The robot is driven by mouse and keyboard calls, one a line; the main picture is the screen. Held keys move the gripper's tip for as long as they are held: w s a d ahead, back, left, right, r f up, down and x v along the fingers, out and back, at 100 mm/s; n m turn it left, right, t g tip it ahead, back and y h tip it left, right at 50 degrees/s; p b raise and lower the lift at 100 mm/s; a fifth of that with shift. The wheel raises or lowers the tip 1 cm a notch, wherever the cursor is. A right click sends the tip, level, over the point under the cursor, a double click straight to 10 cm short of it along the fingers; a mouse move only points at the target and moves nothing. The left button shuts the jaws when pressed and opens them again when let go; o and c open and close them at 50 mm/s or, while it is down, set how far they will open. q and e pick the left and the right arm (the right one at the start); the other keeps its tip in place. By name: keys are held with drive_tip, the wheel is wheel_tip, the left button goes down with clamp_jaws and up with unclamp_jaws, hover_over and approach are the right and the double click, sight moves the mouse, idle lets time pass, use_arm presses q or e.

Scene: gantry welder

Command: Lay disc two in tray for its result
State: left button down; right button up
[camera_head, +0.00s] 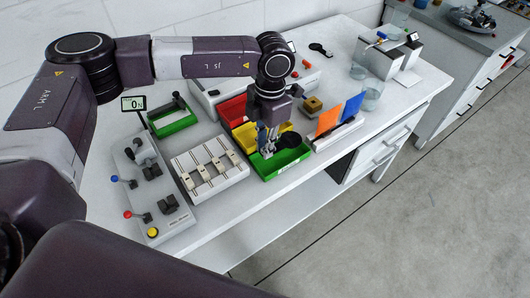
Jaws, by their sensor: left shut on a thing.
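My left gripper (268,150) reaches down over the front green tray (291,171). It is shut on a dark round disc (289,141), which shows at the gripper's right side, over the tray. I cannot tell whether the disc touches the tray floor. Behind this tray stand a yellow tray (243,138) and a red tray (231,110), both partly hidden by my arm and gripper. Another dark disc with a short handle (319,48) lies farther back on the bench. My right gripper is out of view.
A white rack with several slots (209,169) stands left of the trays. A grey panel with levers (150,190) and a small display (133,103) are farther left. Orange (329,120) and blue (352,107) plates stand upright to the right. The front bench edge is clear.

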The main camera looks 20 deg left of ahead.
use_arm(q)
drive_tip(key=p, duration=0.1)
hover_over(265, 167)
wheel_tip(265, 167, down, 4)
drive_tip(key=shift+f, duration=0.25)
drive_tip(key=shift+w, duration=0.1)
drive_tip(key=shift+f, duration=0.1)
drive_tip(key=shift+f+b, duration=0.6)
drive_tip(key=shift+b, duration=0.1)
drive_tip(key=c, duration=1.9)
unclamp_jaws()
drive_tip(key=shift+r, duration=0.1)
